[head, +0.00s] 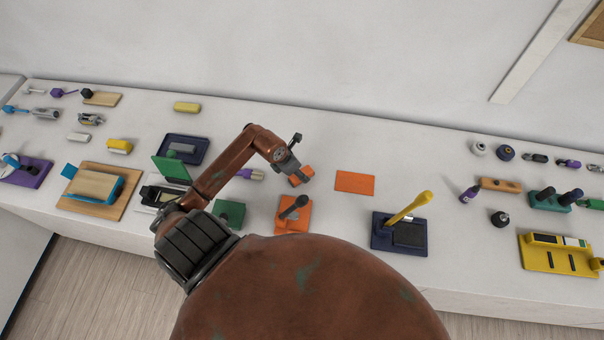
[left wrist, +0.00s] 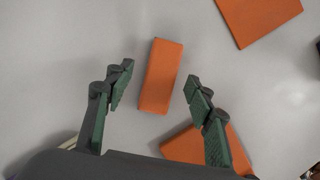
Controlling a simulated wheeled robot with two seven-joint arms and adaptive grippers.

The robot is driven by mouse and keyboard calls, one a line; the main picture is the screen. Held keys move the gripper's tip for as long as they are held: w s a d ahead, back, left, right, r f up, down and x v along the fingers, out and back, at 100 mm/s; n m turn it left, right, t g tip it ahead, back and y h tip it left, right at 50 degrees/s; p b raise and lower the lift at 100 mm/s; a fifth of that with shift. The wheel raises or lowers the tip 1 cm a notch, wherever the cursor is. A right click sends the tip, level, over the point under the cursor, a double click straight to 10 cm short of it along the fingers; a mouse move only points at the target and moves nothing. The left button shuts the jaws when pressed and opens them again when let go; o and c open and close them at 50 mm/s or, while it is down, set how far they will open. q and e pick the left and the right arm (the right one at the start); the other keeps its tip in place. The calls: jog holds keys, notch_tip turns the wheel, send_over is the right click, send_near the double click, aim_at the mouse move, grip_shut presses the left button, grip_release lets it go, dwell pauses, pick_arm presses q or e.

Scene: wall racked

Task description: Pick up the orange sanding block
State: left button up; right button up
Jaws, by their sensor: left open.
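In the left wrist view the block (left wrist: 161,76) is a plain orange bar lying between the lines of the two green-padded fingers. My left gripper (left wrist: 160,88) is open, with a gap on either side of the block. No contact with the block shows. My right gripper is not in view.
A flat orange mat (head: 355,182) lies to the right of the block. An orange holder (head: 293,226) with a dark-handled tool stands nearer me. A navy stand (head: 399,244) with a yellow-handled tool is right. A green base (head: 229,213) is left. The worktop behind the block is clear.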

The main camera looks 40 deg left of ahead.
pick_arm(q)
jog(key=shift+x, duration=1.45)
jog(key=shift+s, duration=0.1)
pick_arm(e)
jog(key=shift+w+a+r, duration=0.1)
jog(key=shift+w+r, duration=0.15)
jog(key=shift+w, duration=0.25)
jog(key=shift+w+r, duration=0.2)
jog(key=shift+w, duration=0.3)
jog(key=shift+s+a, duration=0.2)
pick_arm(q)
jog(key=shift+f, duration=0.2)
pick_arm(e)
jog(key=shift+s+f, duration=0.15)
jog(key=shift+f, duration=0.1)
pick_arm(q)
grip_shut()
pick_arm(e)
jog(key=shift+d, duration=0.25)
pick_arm(q)
jog(key=shift+r, duration=0.15)
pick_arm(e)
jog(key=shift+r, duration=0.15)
